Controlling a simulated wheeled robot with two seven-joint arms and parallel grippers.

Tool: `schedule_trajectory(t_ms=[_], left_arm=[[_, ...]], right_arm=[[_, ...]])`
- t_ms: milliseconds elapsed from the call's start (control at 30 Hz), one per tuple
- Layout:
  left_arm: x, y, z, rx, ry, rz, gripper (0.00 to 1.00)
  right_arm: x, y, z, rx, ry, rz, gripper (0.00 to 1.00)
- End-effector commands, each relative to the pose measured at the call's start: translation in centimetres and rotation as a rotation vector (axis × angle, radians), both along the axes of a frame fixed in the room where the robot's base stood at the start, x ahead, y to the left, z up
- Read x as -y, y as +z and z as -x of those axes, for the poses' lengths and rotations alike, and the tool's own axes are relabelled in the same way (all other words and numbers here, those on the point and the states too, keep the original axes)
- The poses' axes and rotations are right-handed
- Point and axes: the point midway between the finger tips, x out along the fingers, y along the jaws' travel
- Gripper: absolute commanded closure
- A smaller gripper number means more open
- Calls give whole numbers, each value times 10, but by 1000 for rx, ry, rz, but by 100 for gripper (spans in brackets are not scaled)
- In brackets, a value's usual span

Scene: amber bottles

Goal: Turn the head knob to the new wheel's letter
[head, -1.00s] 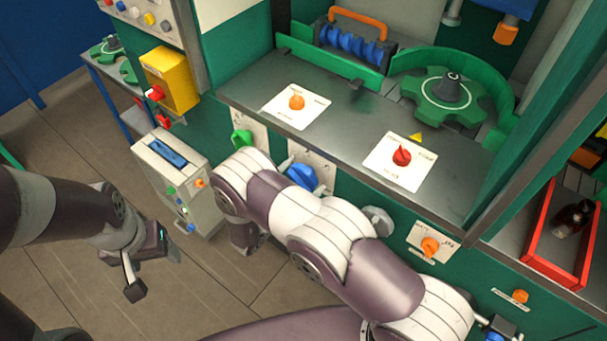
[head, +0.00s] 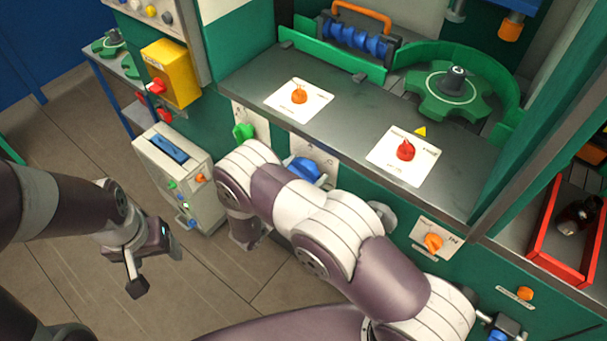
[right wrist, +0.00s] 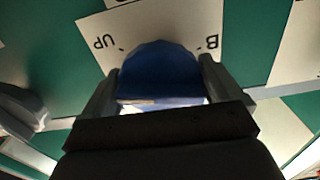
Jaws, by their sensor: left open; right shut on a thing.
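A blue knob (head: 305,170) sits on a white card (head: 322,160) on the green front panel, partly hidden by my right arm. In the right wrist view my right gripper (right wrist: 158,100) is shut on the blue knob (right wrist: 160,70). Its fingers are on either side of it. The lettering "UP" and "B" shows on the card around the knob. The right fingers are hidden in the head view. A green star wheel (head: 437,104) lies flat on the worktop inside a curved guide; no letter is readable on it. My left gripper (head: 155,265) is open and empty above the floor.
A red knob (head: 405,150) and an orange knob (head: 299,96) sit on cards on the worktop (head: 345,120). A green knob (head: 243,131) and another orange knob (head: 433,242) are on the front panel. A grey cabinet (head: 180,180) stands left. A red tray (head: 545,235) holds a dark bottle.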

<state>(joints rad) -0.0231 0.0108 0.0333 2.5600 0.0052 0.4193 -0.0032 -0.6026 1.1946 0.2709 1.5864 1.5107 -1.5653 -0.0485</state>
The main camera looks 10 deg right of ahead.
Motion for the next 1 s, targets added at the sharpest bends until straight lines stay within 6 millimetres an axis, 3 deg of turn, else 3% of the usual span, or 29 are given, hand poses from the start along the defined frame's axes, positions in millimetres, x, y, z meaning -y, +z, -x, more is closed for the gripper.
schedule_trajectory(t_ms=[1000], left_arm=[[0, -9, 0, 0, 0, 0, 32]], right_arm=[[3, 1, 2, -686, -3, 535, 38]])
